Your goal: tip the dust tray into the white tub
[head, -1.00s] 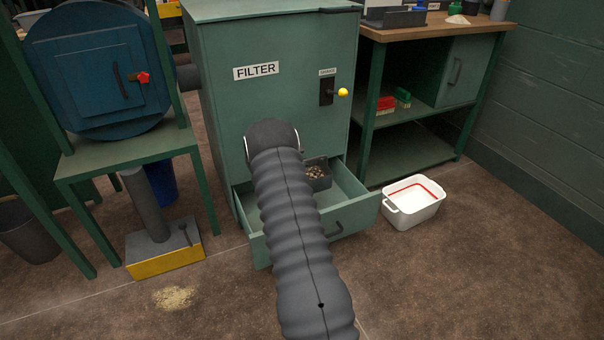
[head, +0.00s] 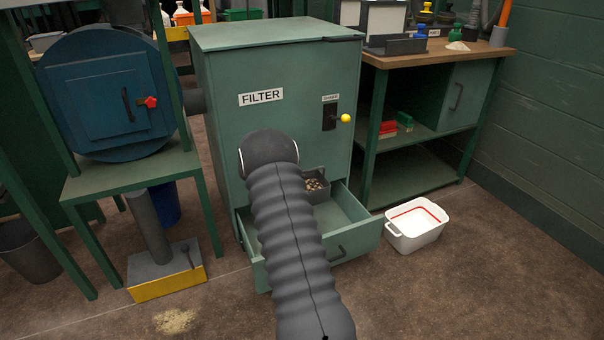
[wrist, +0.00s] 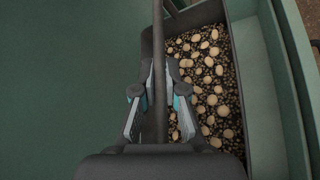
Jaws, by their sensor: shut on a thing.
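The dust tray (head: 318,187) is a dark box holding tan and dark granules. In the head view my arm hides my gripper and the tray's left part. The tray is roughly level, just above or at the rim of the open drawer; I cannot tell if it touches. The white tub (head: 416,240) stands on the floor right of the drawer, with a red line inside.
The open green drawer (head: 352,250) juts from the filter cabinet (head: 270,70), between my arm and the tub. A workbench (head: 440,62) with shelves stands behind the tub. A pale dust patch (head: 174,321) lies on the floor at left. The floor right of the tub is clear.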

